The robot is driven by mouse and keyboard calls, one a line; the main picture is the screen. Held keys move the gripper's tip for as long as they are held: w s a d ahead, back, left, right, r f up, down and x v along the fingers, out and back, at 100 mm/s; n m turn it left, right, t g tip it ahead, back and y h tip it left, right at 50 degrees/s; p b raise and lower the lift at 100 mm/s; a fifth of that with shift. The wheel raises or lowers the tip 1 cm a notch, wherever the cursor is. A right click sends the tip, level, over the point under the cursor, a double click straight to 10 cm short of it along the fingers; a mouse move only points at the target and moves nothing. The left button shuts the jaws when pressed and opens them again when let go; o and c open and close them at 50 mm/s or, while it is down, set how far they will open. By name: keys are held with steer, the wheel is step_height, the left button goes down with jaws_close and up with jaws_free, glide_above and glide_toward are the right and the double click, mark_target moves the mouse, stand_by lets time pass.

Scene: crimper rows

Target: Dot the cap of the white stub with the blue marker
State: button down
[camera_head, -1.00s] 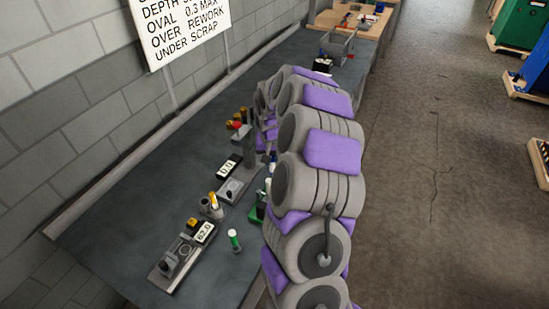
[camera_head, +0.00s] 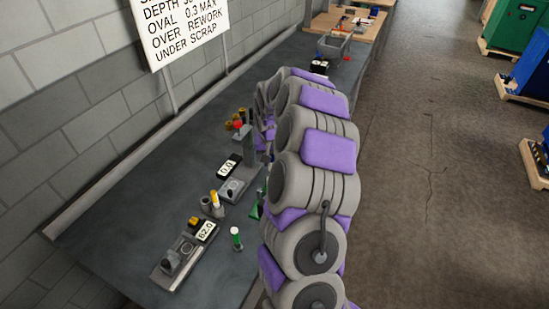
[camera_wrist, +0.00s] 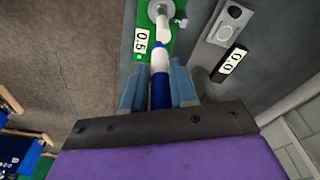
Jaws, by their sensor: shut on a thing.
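In the wrist view my gripper (camera_wrist: 159,88) is shut on the blue marker (camera_wrist: 160,92), which has a blue body and a white front section. The marker's front end points at the white stub (camera_wrist: 163,27). The stub lies in line with it at the green gauge (camera_wrist: 152,50), whose display reads 0.5. Marker tip and stub overlap in this view, so I cannot tell whether they touch. In the head view my arm hides the gripper, marker and stub; only an edge of the green gauge (camera_head: 257,207) shows.
A grey gauge reading 0.0 (camera_head: 231,178) stands beside the green one. A wall borders the bench on the left; open floor lies right.

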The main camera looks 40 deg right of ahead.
steer(key=shift+a, duration=0.1)
steer(key=shift+f, duration=0.55)
steer(key=shift+d+f+b, duration=0.35)
steer(key=shift+f+b, duration=0.05)
steer(key=shift+f, duration=0.15)
stand_by(0.6)
